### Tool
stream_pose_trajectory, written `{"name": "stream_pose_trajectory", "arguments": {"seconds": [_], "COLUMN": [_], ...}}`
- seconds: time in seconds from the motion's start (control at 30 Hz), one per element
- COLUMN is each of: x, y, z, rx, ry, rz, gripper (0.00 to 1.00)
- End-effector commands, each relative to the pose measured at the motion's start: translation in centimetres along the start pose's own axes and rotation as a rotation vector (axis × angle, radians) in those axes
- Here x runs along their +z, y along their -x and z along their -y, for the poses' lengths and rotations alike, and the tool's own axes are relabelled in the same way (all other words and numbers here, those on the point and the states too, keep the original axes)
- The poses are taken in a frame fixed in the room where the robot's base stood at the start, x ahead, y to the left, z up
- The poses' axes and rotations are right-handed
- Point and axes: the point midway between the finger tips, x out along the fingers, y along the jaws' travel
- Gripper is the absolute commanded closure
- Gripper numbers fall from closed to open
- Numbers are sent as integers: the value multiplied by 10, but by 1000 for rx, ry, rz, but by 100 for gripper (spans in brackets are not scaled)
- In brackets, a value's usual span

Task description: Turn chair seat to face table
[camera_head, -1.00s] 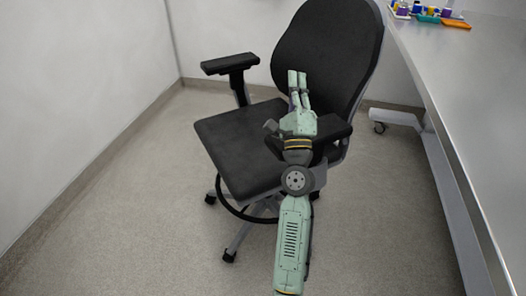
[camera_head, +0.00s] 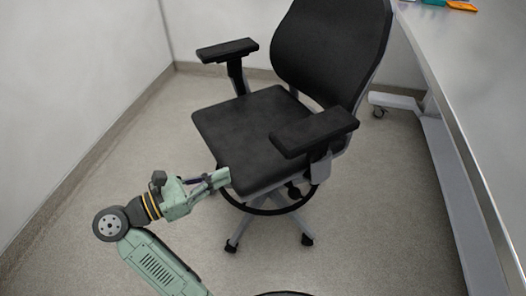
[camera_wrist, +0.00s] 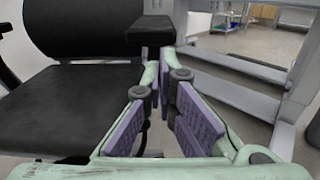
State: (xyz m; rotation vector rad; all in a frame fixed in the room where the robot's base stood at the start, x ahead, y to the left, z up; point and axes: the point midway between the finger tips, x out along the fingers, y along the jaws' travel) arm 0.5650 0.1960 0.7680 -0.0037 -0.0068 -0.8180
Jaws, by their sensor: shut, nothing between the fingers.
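A black office chair (camera_head: 250,119) stands in the middle of the head view, beside the table. Its seat front faces the lower left and its backrest (camera_head: 332,50) stands at the upper right, towards the table. The grey table (camera_head: 480,100) runs along the right side. My green gripper (camera_head: 224,178) is shut and empty at the seat's near front corner; whether it touches cannot be told. In the wrist view my fingertips (camera_wrist: 168,58) meet in front of the near armrest (camera_wrist: 151,32), with the seat (camera_wrist: 65,110) at left.
The far armrest (camera_head: 228,50) sticks out at the upper left. White walls (camera_head: 80,90) close off the left and back. The floor (camera_head: 110,160) left of the chair is clear. An orange tray (camera_head: 461,6) lies on the table's far end.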

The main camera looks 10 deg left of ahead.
Motion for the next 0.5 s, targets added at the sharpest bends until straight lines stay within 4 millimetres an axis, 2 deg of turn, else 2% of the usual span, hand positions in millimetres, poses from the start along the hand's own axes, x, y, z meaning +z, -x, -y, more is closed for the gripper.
{"name": "stream_pose_trajectory", "arguments": {"seconds": [0.17, 0.5], "x": [0, 1], "y": [-14, -85], "z": [3, 4], "rx": [-10, -11], "ry": [2, 2], "rz": [-9, -8], "gripper": [100, 100]}}
